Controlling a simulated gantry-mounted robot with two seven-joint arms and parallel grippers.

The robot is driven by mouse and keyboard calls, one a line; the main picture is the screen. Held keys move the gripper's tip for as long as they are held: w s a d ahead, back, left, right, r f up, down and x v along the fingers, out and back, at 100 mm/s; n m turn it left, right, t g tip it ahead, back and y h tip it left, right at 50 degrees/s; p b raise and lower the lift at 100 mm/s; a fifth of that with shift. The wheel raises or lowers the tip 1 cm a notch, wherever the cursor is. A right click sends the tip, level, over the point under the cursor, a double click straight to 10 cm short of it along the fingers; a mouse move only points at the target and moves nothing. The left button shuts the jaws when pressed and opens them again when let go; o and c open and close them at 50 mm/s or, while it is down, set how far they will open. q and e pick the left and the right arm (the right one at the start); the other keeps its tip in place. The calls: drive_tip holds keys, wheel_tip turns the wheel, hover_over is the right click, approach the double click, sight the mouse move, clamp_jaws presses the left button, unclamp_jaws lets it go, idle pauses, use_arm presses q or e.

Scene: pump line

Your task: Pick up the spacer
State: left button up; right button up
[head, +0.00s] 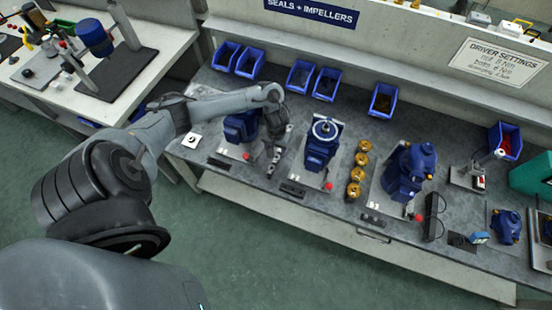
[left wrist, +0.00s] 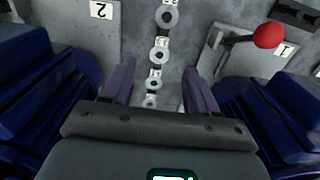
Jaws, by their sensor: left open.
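In the left wrist view several grey ring-shaped parts with round centre holes lie in a row on the bench, each by a small white label. I cannot tell for certain which one is the spacer; one ring (left wrist: 159,55) lies between my fingertips in the picture, and another ring (left wrist: 167,18) lies farther off. My left gripper (left wrist: 158,68) is open and empty, pointing down above the row, with a finger on either side. In the head view my left gripper (head: 272,160) hangs between two blue pumps and largely covers the rings. My right gripper is not in view.
Blue pump housings stand close on both sides, at left (left wrist: 40,75) and right (left wrist: 285,110). A red-knobbed lever (left wrist: 268,36) stands at right. In the head view, brass parts (head: 360,160) stand farther right and blue bins (head: 384,99) line the back.

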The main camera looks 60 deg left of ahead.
sight(276, 158)
use_arm(q)
wheel_tip(276, 158, down, 5)
drive_tip(key=shift+r+b, duration=0.1)
drive_tip(key=shift+b, duration=0.65)
drive_tip(key=shift+f+p, duration=0.3)
drive_tip(key=shift+p, duration=0.05)
drive_tip(key=shift+c, duration=0.2)
drive_tip(key=c, duration=1)
